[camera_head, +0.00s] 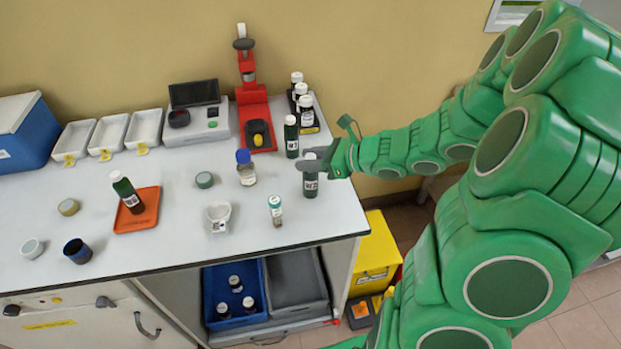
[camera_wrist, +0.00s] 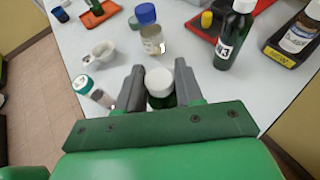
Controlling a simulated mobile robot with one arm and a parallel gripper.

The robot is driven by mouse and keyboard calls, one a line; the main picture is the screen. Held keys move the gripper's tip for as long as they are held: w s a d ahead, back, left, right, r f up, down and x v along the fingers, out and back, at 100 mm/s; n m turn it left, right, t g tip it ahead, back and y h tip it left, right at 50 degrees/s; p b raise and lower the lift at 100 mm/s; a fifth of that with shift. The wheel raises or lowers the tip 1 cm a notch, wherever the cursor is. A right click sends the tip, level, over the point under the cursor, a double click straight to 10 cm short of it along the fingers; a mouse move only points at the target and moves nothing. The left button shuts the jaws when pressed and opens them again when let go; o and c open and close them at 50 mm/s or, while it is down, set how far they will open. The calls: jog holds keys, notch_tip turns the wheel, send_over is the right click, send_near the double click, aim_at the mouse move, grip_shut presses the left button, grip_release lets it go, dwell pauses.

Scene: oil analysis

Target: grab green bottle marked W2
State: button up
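The green bottle marked W2 (camera_head: 310,187) stands upright near the right end of the white table. Its W2 label faces the front in the head view. My gripper (camera_head: 318,167) is at its upper part, with one finger on each side. In the wrist view, a white-capped green bottle (camera_wrist: 161,92) is between the two fingers of my gripper (camera_wrist: 160,82). Whether both fingers press on the bottle cannot be told.
An orange tray (camera_head: 148,219) with another green bottle (camera_head: 127,193) is farther left.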

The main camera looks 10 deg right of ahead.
grip_shut()
dwell(0.3)
